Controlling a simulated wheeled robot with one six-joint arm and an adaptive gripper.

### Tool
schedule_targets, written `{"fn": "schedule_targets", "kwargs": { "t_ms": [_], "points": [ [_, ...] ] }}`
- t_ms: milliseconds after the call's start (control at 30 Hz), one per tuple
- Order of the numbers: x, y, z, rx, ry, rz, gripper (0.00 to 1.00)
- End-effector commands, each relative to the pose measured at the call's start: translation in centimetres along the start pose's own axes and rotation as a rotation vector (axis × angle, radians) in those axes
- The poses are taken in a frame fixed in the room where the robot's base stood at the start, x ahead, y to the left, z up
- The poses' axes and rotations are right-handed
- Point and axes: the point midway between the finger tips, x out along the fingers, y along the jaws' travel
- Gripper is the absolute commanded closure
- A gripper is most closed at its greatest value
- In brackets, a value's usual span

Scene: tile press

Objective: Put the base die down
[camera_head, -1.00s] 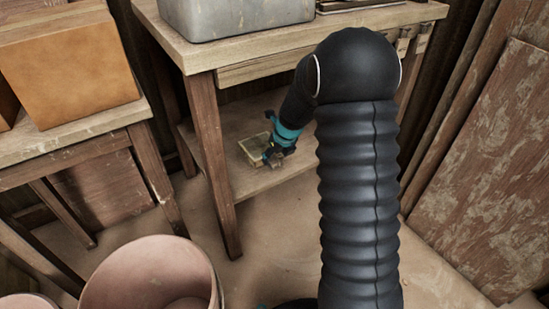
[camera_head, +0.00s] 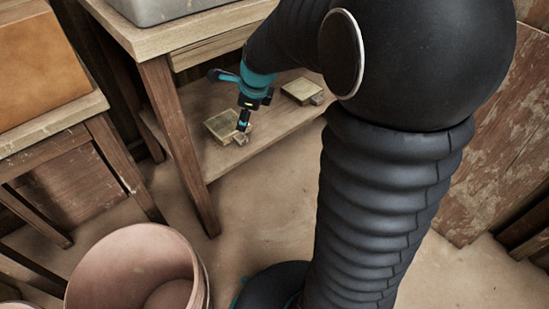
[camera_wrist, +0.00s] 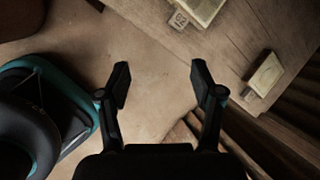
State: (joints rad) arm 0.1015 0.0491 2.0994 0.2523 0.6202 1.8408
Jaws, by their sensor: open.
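Two small brass-coloured dies rest on the lower shelf of the wooden bench. The left die (camera_head: 219,127) looks like a shallow open box with a small tab at its right. The right die (camera_head: 300,91) is a flatter block with a tab at its front right. I cannot tell which is the base die. In the wrist view one die (camera_wrist: 207,8) with a marked tab is cut by the top edge, and the other (camera_wrist: 266,74) lies at the right. My gripper (camera_wrist: 161,74) is open and empty; in the head view my gripper (camera_head: 243,121) overlaps the left die.
The bench's lower shelf (camera_head: 215,167) has bare wood around the dies. A bench leg (camera_head: 180,145) stands at its front left corner. A grey metal tub (camera_head: 160,8) sits on top. A clay pot (camera_head: 135,270) stands on the floor at lower left. Boards lean at the right.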

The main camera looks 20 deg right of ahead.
Motion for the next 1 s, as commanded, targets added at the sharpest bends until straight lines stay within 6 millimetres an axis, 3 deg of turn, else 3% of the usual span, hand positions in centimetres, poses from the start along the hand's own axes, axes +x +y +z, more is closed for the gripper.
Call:
{"fn": "schedule_targets", "kwargs": {
  "t_ms": [33, 200, 500, 733, 1000],
  "points": [
    [-2.0, 1.2, 0.0, -0.133, -0.003, -0.012, 0.34],
    [-7.0, 5.2, -0.9, -0.610, 0.012, -0.033, 0.34],
    [-13.4, 12.8, -4.1, -1.433, 0.075, -0.058, 0.34],
    [-15.7, 17.4, -6.9, -1.941, 0.140, -0.050, 0.34],
    [-16.2, 19.1, -8.2, -2.145, 0.169, -0.035, 0.34]
  ]
}}
